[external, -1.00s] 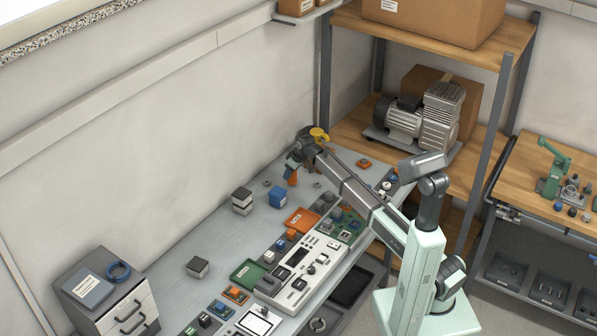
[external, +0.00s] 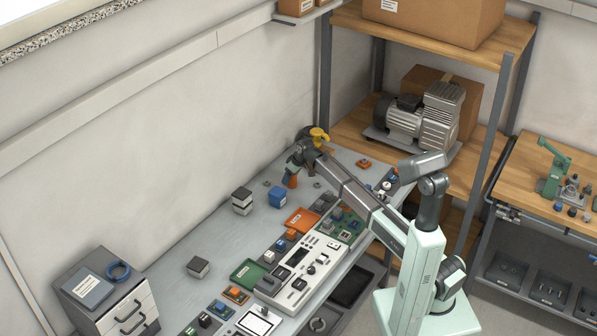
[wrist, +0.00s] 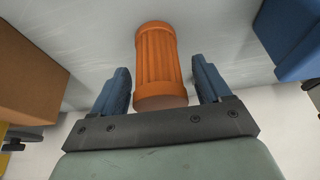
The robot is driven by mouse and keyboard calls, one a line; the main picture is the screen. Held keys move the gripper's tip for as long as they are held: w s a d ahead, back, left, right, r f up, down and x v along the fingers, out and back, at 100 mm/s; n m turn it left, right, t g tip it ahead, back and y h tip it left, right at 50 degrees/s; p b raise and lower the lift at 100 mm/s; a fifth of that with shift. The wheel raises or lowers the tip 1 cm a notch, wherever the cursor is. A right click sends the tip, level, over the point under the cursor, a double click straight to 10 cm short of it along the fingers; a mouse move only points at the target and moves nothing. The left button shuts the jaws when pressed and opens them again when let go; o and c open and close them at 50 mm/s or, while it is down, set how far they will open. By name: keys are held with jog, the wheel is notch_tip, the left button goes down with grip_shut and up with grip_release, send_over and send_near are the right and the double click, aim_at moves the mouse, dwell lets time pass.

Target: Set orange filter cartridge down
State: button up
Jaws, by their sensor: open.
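The orange filter cartridge (external: 292,181) appears to stand upright on the grey bench near its far end, below my gripper (external: 294,168). In the wrist view the ribbed cartridge (wrist: 157,62) is between the two blue fingers of my gripper (wrist: 160,80). The fingers are open, with a visible gap on each side of the cartridge. Its base contact with the bench is too small to make out in the external view.
A yellow-topped item (external: 319,135) stands behind my gripper. Bare bench lies along the wall.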

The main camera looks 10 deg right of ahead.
jog(key=v, duration=1.2)
jog(key=shift+r, duration=0.15)
